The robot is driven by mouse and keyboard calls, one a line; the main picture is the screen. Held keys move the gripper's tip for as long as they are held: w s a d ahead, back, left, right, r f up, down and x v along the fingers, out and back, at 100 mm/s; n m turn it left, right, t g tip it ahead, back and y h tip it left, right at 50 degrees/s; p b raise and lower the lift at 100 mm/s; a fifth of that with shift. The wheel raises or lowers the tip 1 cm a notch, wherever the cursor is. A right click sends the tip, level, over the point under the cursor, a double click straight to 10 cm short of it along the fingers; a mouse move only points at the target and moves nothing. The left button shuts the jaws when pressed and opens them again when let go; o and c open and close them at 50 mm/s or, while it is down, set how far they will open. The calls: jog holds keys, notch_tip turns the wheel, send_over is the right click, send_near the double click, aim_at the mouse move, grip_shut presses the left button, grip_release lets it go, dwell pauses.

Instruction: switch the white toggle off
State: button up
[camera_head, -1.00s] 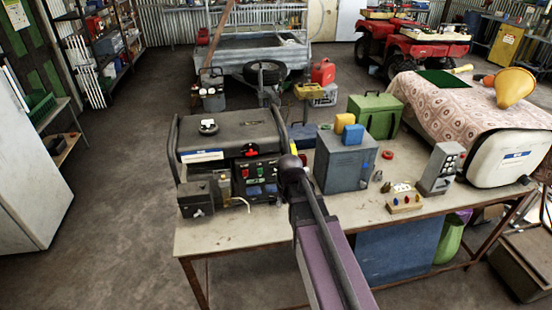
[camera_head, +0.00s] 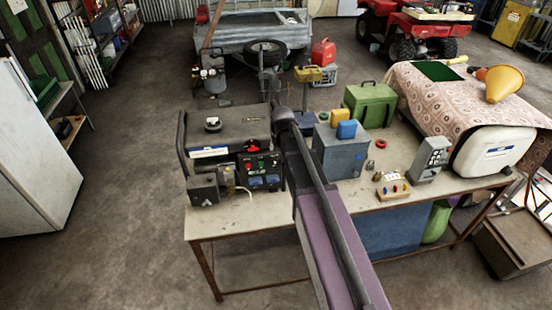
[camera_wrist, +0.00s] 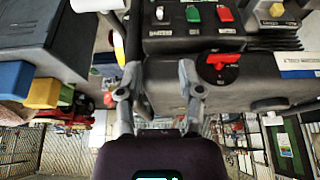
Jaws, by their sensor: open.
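The white toggle (camera_wrist: 159,13) shows at the top of the wrist view, in a row with a green switch (camera_wrist: 192,13) and a red switch (camera_wrist: 224,13) on a dark panel. The panel belongs to the black generator (camera_head: 228,130) on the workbench. In the head view its switch panel (camera_head: 262,178) shows, but I cannot make out the white toggle there. My gripper (camera_wrist: 158,78) is open and empty in the wrist view, its fingers apart and below the switch row in the picture. In the head view my arm hides the gripper.
A red rotary knob (camera_wrist: 222,62) sits right of my fingers in the wrist view. On the workbench (camera_head: 235,222), a grey-blue box (camera_head: 338,158) stands close right of the generator. A green case (camera_head: 370,105) and a small board with coloured knobs (camera_head: 392,188) are farther right.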

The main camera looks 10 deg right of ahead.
aim_at(275, 162)
jog(key=shift+f, duration=0.15)
jog(key=b+x, duration=1.3)
jog(key=shift+w+f, duration=0.1)
jog(key=shift+f, duration=0.2)
dwell(0.7)
grip_shut()
